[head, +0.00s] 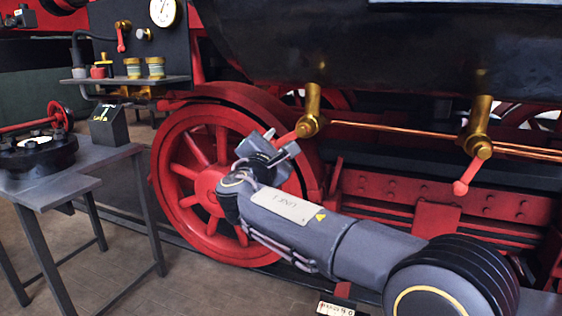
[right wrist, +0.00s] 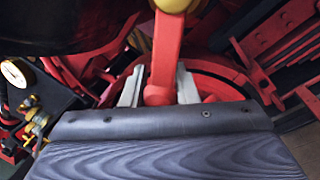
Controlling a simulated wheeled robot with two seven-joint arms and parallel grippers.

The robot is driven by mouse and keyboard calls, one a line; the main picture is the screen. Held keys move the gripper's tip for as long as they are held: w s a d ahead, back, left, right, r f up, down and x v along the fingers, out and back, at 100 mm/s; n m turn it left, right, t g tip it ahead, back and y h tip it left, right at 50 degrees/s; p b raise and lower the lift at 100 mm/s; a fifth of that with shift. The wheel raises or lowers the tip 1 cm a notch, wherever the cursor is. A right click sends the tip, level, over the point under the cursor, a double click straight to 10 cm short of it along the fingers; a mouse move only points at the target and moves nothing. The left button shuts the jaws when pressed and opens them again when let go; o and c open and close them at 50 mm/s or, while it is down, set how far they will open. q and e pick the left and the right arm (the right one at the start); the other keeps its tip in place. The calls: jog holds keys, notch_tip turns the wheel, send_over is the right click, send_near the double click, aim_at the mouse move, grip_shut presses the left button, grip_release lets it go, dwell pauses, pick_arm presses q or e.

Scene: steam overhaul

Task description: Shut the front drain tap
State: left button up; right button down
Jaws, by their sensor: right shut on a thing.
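Two brass drain taps with red levers hang under the dark cylinder. The left tap (head: 310,115) has its lever (head: 287,137) pointing left and slightly down into my right gripper (head: 277,144). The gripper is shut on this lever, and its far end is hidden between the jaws. In the right wrist view the red lever (right wrist: 165,50) runs down between the two grey fingers, with the brass tap body (right wrist: 172,4) at the top edge. The right tap (head: 478,130) has its lever (head: 469,171) hanging down, slanting left. I cannot tell which tap is the front one. My left gripper is out of view.
A red spoked wheel (head: 180,150) stands behind my right gripper. A copper pipe (head: 390,129) runs between the taps. A grey table (head: 110,153) with a black flanged part (head: 38,155) stands at left. A gauge panel (head: 195,45) is at upper left.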

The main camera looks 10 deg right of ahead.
jog(key=shift+w+a+r+m+h+b, duration=0.15)
jog(key=shift+r+m+h+b, duration=0.2)
jog(key=shift+r+m, duration=0.65)
jog(key=shift+w+a+r+m+h+b, duration=0.2)
jog(key=shift+r+m+h, duration=0.25)
jog(key=shift+m, duration=1.15)
jog(key=shift+s+a+r+m+h+b, duration=0.1)
jog(key=shift+r+m+h+b, duration=0.25)
jog(key=shift+r+m, duration=0.65)
jog(key=shift+f+m, duration=0.2)
jog(key=shift+m, duration=0.2)
jog(key=c, duration=1.1)
grip_release()
jog(key=shift+c, duration=0.2)
jog(key=v, duration=0.7)
jog(key=shift+s+a, duration=0.2)
jog(key=shift+s, duration=0.2)
